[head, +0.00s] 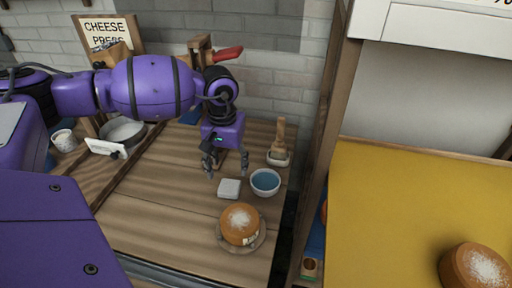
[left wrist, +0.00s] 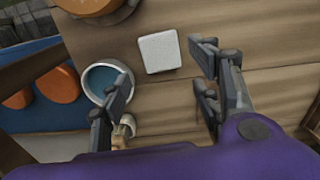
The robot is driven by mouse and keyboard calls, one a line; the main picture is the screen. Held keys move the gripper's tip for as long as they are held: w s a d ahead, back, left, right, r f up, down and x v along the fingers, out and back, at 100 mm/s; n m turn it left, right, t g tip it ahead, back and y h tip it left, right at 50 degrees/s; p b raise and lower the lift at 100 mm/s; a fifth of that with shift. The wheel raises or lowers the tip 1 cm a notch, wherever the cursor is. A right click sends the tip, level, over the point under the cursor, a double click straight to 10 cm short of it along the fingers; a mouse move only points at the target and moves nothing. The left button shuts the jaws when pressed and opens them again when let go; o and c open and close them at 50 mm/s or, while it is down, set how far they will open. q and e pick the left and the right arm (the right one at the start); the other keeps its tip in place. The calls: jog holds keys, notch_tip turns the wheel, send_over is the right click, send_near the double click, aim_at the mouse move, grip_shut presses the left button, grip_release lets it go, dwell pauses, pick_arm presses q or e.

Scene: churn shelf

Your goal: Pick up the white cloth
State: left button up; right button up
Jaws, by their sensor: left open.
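The white cloth (head: 229,188) is a small folded square lying flat on the wooden table. It also shows in the left wrist view (left wrist: 159,51), ahead of the fingertips and roughly between their lines. My left gripper (head: 227,170) is open and empty, pointing down above the table just behind the cloth. In the left wrist view my left gripper's fingers (left wrist: 160,75) are spread wide, and neither touches the cloth. My right gripper is in neither view.
A bowl of blue liquid (head: 265,182) stands close to the cloth's right. A cheese wheel (head: 240,224) on a round board (head: 262,240) sits in front. A wooden-handled brush (head: 278,145) stands behind the bowl. A wooden post (head: 328,130) borders the table's right. The table's left part (head: 150,205) is clear.

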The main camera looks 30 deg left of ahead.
aim_at(229, 187)
pick_arm(q)
jog(key=shift+f, duration=0.2)
jog(key=shift+s+f, duration=0.2)
jog(key=shift+f, duration=0.45)
jog(key=shift+s+f, duration=0.15)
jog(key=shift+f, duration=0.45)
notch_tip(229, 187, down, 4)
jog(key=shift+r+p, duration=0.2)
jog(key=shift+p, duration=0.4)
jog(key=shift+f, duration=0.6)
jog(key=c, duration=0.7)
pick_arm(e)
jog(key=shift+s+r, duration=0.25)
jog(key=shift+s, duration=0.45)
